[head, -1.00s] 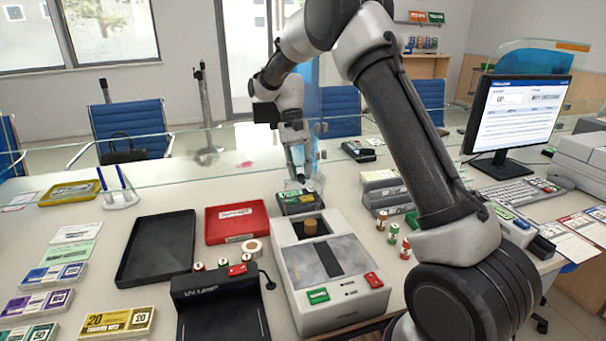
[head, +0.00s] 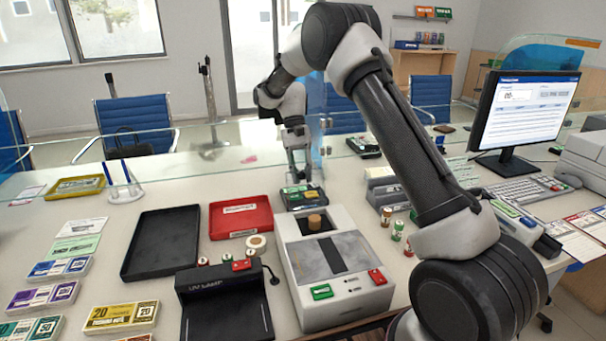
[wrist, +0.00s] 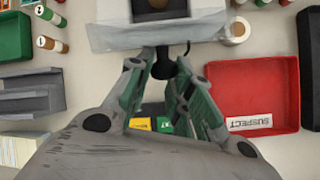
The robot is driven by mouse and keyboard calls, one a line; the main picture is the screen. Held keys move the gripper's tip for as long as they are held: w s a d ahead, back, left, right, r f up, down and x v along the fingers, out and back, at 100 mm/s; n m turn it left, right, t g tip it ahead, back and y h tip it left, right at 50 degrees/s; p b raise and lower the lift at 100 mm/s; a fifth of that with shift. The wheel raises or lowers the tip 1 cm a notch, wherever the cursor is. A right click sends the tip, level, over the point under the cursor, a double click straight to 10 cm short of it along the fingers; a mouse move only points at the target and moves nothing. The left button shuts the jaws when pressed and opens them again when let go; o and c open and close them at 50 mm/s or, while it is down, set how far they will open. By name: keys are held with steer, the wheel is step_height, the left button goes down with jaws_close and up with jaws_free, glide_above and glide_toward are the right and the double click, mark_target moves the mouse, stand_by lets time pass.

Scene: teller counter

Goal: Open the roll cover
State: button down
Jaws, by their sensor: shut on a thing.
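The grey-white coin machine (head: 341,296) stands on the counter with a brown roll (head: 314,221) in the dark opening at its far end. My gripper (head: 300,172) is beyond the machine's far end. In the wrist view my gripper (wrist: 165,62) is shut on a black knob (wrist: 163,66), beside the machine's pale end plate (wrist: 120,38). I cannot tell whether this plate is the roll cover, nor how far the cover is open.
A red tray (head: 240,218) and black tray (head: 160,246) lie left of the machine, with a black UV lamp (head: 226,305) in front. A small dark device (head: 303,198) sits beneath my gripper. Coin rolls (head: 397,231) and grey holders (head: 385,188) stand to the right.

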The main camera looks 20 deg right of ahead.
steer(key=shift+a, duration=0.4)
steer(key=c, duration=1.3)
jaws_free()
steer(key=shift+w+a, duration=0.1)
steer(key=shift+a, duration=0.1)
steer(key=shift+o, duration=0.2)
steer(key=shift+d, duration=0.1)
steer(key=shift+d+r, duration=0.1)
steer(key=v, duration=1.2)
